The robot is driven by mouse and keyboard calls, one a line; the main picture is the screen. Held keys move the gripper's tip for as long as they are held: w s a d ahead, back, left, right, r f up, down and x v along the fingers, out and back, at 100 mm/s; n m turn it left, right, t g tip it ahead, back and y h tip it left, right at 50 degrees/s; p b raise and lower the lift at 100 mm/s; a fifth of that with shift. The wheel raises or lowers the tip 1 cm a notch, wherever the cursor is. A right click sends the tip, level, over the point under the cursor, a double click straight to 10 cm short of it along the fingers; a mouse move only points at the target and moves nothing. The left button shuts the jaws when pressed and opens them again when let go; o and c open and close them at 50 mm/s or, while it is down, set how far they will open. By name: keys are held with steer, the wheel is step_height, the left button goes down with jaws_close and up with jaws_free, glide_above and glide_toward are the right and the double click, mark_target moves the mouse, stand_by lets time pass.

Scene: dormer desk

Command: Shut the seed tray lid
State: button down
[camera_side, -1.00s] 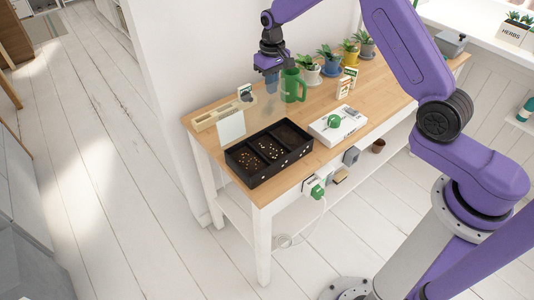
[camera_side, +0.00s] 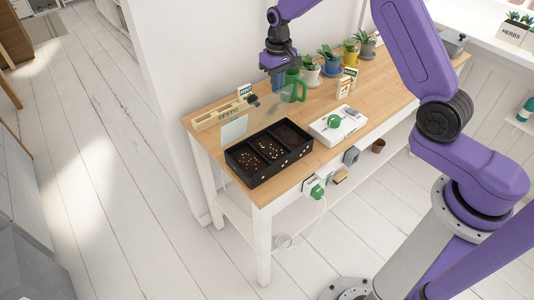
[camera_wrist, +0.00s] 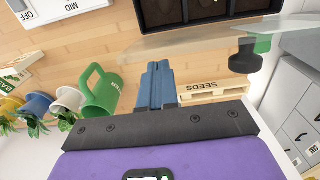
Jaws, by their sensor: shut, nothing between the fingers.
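The black seed tray (camera_side: 268,177) lies on the wooden bench in the side view, its compartments holding small seeds. Its clear lid (camera_side: 234,130) stands raised at the tray's back edge, with a dark knob (camera_side: 252,100). In the wrist view the lid (camera_wrist: 185,42), its knob (camera_wrist: 245,60) and part of the tray (camera_wrist: 205,12) show at the top. My gripper (camera_side: 278,84) is shut and empty, on the wall side of the lid. Its blue fingers (camera_wrist: 158,70) are close to the lid; I cannot tell whether they touch it.
A green mug (camera_side: 293,86) stands close beside my gripper. A wooden seeds crate (camera_side: 222,114) is at the back left. Potted plants (camera_side: 330,62) line the wall to the right. A white device (camera_side: 337,125) with a green knob sits right of the tray.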

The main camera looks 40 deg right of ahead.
step_height(320, 180, up, 6)
steer(key=w, duration=0.1)
steer(key=shift+w+r, duration=0.25)
steer(key=shift+w, duration=0.1)
stand_by(0.4)
